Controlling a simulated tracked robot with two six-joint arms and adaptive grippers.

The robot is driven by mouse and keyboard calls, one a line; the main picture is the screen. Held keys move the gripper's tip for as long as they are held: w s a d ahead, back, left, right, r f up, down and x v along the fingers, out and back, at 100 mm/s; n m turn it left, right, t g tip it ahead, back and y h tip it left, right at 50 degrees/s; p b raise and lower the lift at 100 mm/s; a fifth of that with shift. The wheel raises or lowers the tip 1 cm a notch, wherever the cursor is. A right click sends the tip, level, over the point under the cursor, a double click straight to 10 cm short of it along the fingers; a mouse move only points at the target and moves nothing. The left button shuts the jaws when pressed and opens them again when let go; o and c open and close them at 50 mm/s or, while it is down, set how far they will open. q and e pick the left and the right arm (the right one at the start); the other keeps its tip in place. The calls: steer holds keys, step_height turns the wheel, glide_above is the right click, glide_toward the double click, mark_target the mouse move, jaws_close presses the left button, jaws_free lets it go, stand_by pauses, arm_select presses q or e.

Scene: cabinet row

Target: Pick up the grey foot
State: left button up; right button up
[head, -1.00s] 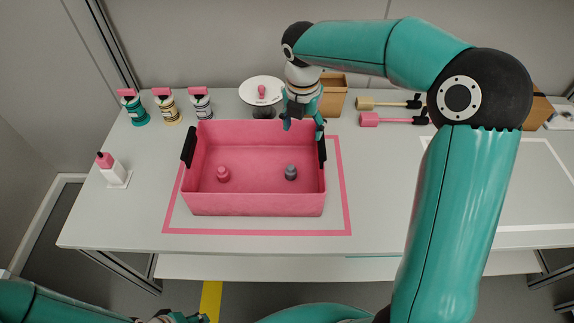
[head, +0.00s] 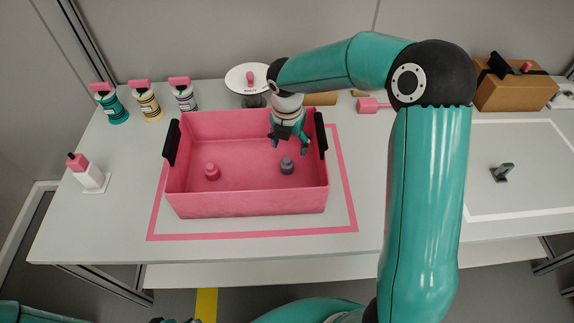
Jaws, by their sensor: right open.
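The grey foot (head: 287,166) is a small knobbed piece standing on the floor of the pink bin (head: 245,203), right of the middle. A similar pink foot (head: 211,172) stands to its left in the bin. My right gripper (head: 288,147) is open and empty, pointing down just above and behind the grey foot, apart from it in the picture. Only a sliver of my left gripper (head: 163,320) shows at the bottom edge; its jaws are hidden.
The bin has black handles at its ends (head: 172,143). Several pink-topped bottles (head: 149,106) and a round white stand (head: 246,78) are behind. A white bottle (head: 86,175) stands left. A cardboard box (head: 515,92) and a grey clip (head: 502,173) are on the right.

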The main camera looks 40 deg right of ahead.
mark_target(287, 160)
step_height(287, 160, down, 3)
steer(key=shift+d+f, duration=0.1)
steer(key=f, duration=0.4)
steer(key=shift+w+a+f, duration=0.2)
steer(key=shift+w+a, duration=0.05)
steer(key=shift+a, duration=0.1)
steer(key=shift+f, duration=0.45)
steer(key=c, duration=1.3)
